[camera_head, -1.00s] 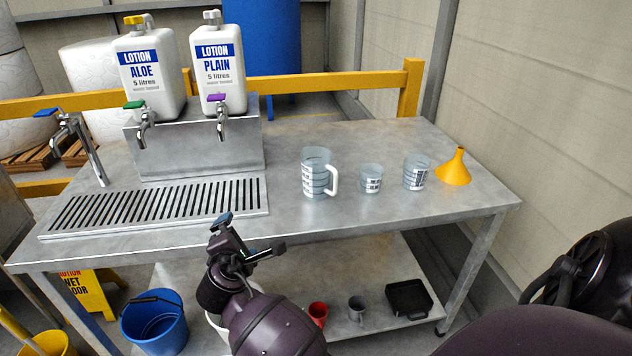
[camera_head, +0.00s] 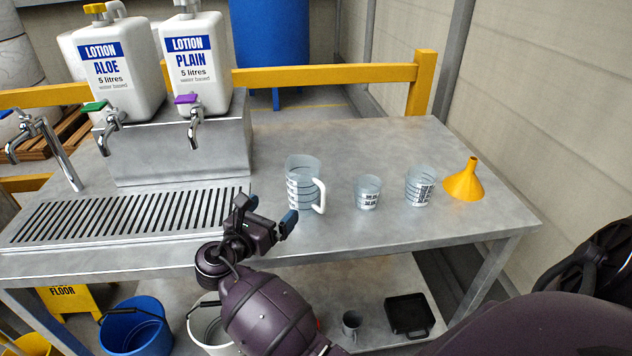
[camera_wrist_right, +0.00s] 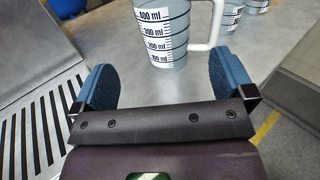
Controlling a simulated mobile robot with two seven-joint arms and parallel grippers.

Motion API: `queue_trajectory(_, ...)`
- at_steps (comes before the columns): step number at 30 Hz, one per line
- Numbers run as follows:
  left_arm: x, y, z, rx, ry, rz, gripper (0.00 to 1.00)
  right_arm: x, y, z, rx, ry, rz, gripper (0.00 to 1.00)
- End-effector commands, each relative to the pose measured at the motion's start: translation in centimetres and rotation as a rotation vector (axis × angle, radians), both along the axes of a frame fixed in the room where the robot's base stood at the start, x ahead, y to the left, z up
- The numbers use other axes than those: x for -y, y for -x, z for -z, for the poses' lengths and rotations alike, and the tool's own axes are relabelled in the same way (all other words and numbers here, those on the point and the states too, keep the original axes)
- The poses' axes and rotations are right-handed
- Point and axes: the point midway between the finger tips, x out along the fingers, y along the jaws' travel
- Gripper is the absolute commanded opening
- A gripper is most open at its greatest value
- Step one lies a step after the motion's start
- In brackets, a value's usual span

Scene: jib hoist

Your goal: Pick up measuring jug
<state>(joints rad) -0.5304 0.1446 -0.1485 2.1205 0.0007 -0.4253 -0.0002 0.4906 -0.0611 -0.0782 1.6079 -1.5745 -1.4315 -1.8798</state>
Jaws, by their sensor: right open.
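The measuring jug (camera_head: 301,186) is clear with dark scale lines and a white handle on its right side. It stands upright on the metal table. My right gripper (camera_head: 266,211) is open and empty, in front of the jug and a little to its left, near the table's front edge. In the right wrist view the jug (camera_wrist_right: 163,32) stands ahead, beyond the two blue fingertips (camera_wrist_right: 163,88) and apart from them. The top of the jug is cut off there. My left gripper is not in view.
Two smaller measuring cups (camera_head: 367,192) (camera_head: 420,187) and a yellow funnel (camera_head: 463,181) stand right of the jug. A slotted drip tray (camera_head: 120,218) lies left, below the lotion bottles (camera_head: 198,62) and their taps. A lower shelf holds a black tray (camera_head: 409,315).

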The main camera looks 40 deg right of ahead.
Motion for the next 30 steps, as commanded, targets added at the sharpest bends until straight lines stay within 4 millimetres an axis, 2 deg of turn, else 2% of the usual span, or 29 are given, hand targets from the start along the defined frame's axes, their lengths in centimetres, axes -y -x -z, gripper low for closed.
queue_trajectory(8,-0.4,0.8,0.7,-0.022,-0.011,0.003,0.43,0.4,-0.1,0.0,-0.006,0.002,0.002,1.00)
queue_trajectory(18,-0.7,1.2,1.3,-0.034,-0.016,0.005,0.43,4.5,-1.6,0.3,-0.006,0.004,0.002,1.00)
queue_trajectory(25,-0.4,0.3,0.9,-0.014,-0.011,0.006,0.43,5.8,-2.1,0.4,-0.006,0.002,0.001,1.00)
queue_trajectory(30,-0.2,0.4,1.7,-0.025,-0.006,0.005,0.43,7.6,-2.4,1.3,-0.009,0.002,0.002,1.00)
